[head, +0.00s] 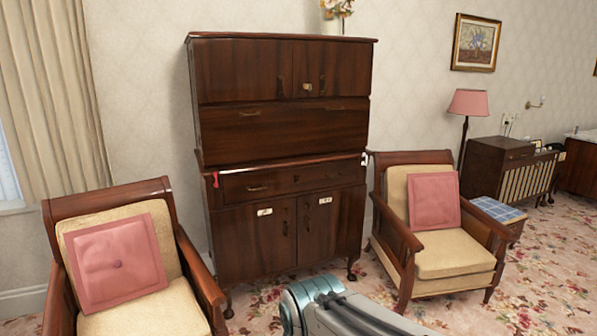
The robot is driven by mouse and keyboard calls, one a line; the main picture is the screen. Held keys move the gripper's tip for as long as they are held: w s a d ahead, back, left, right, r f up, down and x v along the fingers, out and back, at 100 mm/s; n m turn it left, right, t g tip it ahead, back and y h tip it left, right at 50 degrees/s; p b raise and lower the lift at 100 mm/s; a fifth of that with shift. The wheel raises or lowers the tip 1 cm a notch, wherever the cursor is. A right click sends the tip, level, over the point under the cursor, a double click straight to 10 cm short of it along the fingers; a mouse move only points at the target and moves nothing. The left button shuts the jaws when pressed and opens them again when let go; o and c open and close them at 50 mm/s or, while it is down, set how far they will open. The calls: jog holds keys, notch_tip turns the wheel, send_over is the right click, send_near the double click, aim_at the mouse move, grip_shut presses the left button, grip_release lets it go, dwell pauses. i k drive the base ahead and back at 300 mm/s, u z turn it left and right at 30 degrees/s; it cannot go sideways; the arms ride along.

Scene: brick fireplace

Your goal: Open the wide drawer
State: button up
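A tall dark wooden cabinet (285,80) stands against the wall in the head view. Its wide drawer (300,180) is in the lower half, below a ledge and above two doors, and it looks shut. The drawer front has a handle at the left (257,188) and another towards the right. Above the ledge is a wide panel (285,135) with two handles, also shut. Part of my arm shows at the bottom of the view, apart from the cabinet. My gripper is not in view.
Armchairs with pink cushions stand at the cabinet's left (130,270) and right (440,230). Flowered carpet (260,300) lies open between them. A small red item (215,180) hangs at the ledge's left end. A pink floor lamp (470,103) stands farther right.

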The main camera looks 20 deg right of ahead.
aim_at(244, 187)
jog(key=i, duration=1.6)
jog(key=z, duration=2.25)
jog(key=i, duration=1.45)
jog(key=u, duration=1.2)
jog(key=i, duration=0.5)
jog(key=z, duration=0.05)
